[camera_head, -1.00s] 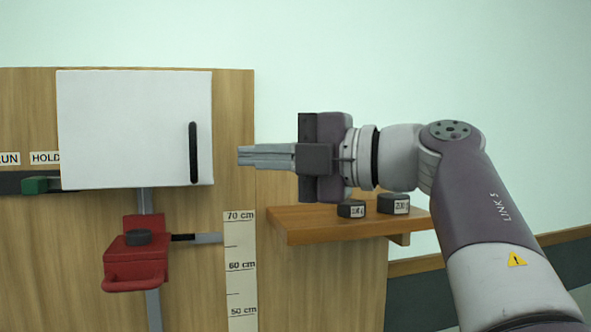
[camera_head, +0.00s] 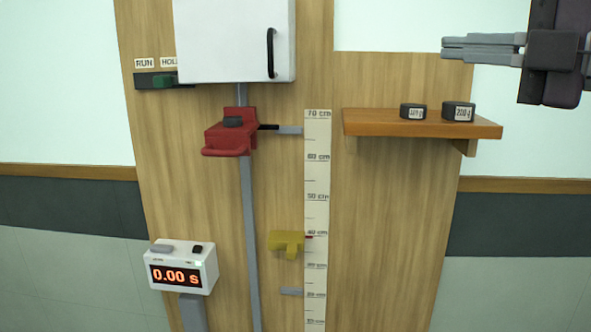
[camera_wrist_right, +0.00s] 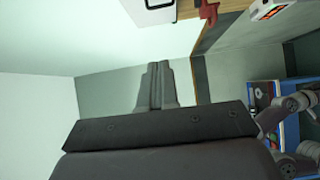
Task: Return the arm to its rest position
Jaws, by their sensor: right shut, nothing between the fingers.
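My right gripper (camera_head: 450,48) is at the upper right of the head view, its fingers pointing left. It is shut and empty, apart from the wall panel and above the right part of the wooden shelf in the picture. In the right wrist view its closed fingers (camera_wrist_right: 155,84) point up the picture with nothing between them. Most of the right arm lies outside the head view. My left gripper is not in view.
The wooden shelf (camera_head: 390,126) holds two dark weights (camera_head: 413,111). The panel carries a white box (camera_head: 225,40), a red carriage (camera_head: 230,138) on a rail, a scale (camera_head: 317,220), a yellow piece (camera_head: 287,243) and a timer (camera_head: 180,268) reading 0.00 s.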

